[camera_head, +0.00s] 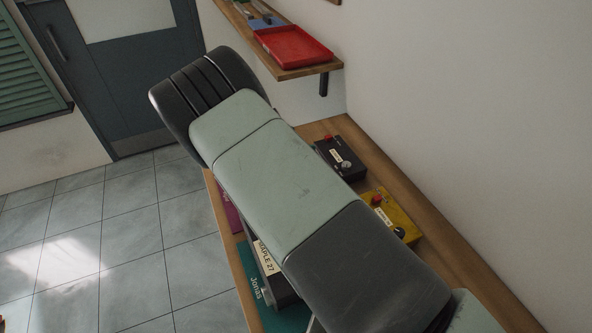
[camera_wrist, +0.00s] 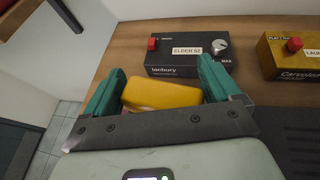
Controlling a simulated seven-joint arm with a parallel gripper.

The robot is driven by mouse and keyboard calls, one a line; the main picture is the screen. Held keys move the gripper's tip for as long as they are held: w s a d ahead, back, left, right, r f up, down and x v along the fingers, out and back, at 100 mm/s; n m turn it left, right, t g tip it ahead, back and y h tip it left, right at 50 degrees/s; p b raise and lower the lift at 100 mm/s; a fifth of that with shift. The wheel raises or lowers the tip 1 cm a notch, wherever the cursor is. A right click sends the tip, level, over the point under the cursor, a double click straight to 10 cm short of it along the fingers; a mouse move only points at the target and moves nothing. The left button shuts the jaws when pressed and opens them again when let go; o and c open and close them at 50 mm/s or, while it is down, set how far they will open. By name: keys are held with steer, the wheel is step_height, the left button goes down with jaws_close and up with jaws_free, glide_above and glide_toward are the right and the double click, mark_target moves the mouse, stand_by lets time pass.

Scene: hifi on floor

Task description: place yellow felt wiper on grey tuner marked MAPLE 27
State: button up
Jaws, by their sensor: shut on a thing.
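The yellow felt wiper (camera_wrist: 160,94) is between the teal fingers of my gripper (camera_wrist: 160,72) in the wrist view, and the gripper is shut on it. It shows close in front of a black box, and its height above the table is hard to tell. In the head view the gripper and wiper are hidden by my own arm. The grey tuner (camera_head: 279,289) marked MAPLE 27 lies near the table's left edge in the head view, partly covered by my arm. It does not show in the wrist view.
A red tray (camera_head: 293,47) sits on the wall shelf.

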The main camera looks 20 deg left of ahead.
steer(key=s+d+r+n+y, duration=0.1)
steer(key=s+d+r, duration=0.2)
steer(key=s, duration=0.4)
steer(key=s+d+r+t+y, duration=0.1)
steer(key=s+d+r, duration=0.15)
steer(key=s, duration=0.45)
steer(key=s+d+r+n, duration=0.1)
steer(key=s+d+r, duration=0.1)
steer(key=s+d, duration=0.35)
steer(key=f, duration=0.3)
steer(key=s+a+f, duration=0.1)
steer(key=f, duration=0.5)
steer(key=shift+s+a+f, duration=0.15)
steer(key=shift+a, duration=0.05)
steer(key=shift+f, duration=0.15)
steer(key=o, duration=0.8)
